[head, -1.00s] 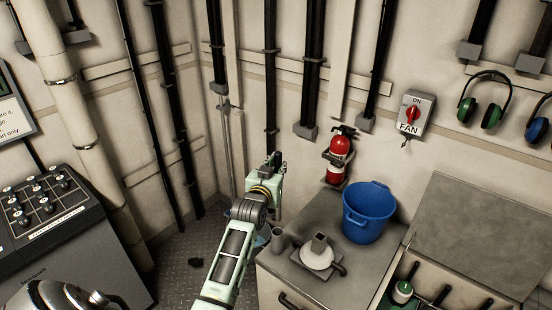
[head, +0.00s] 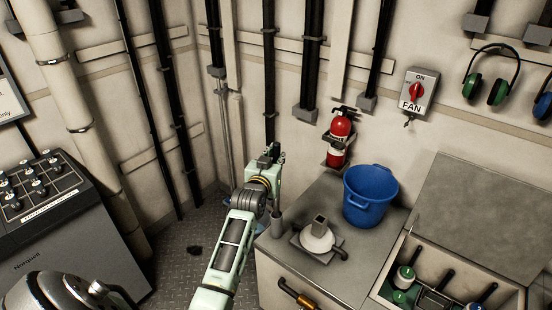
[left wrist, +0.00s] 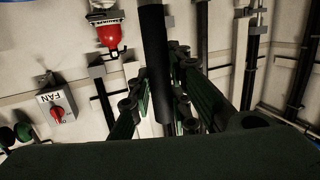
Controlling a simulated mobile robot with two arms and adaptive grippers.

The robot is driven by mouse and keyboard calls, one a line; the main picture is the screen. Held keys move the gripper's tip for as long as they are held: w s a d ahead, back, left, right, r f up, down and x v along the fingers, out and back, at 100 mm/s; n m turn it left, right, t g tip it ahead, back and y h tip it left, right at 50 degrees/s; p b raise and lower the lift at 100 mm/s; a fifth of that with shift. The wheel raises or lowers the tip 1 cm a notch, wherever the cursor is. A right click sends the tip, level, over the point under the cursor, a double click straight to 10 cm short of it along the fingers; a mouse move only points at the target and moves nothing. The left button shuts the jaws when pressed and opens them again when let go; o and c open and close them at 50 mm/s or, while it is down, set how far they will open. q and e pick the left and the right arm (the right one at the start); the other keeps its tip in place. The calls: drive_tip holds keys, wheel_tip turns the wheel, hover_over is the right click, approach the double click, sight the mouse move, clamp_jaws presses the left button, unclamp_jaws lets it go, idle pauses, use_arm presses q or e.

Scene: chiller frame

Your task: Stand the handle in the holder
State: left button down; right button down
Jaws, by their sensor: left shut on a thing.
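My left gripper (head: 270,154) stands at the end of my raised arm, in front of the wall and left of the grey cabinet top. In the left wrist view its fingers (left wrist: 165,95) are closed on a dark round handle (left wrist: 153,50), which runs out of the top of that view. My right gripper is not in view.
On the cabinet top (head: 352,258) stand a blue bucket (head: 368,200) and a white round fitting (head: 318,238) with a square socket. A red extinguisher (head: 340,140) and FAN switch (head: 416,91) hang on the wall. An open bin (head: 370,301) is at the lower right.

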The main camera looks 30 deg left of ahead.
use_arm(q)
drive_tip(key=shift+f+b, duration=0.35)
drive_tip(key=shift+f, duration=0.45)
drive_tip(key=shift+f+b, duration=1.15)
drive_tip(key=shift+f, duration=0.5)
wheel_tip(320, 180, down, 4)
drive_tip(key=b, duration=0.2)
drive_tip(key=shift+b, duration=0.3)
drive_tip(key=c, duration=1.6)
unclamp_jaws()
drive_tip(key=shift+o, duration=0.2)
drive_tip(key=shift+f, duration=0.1)
drive_tip(key=shift+s, duration=0.1)
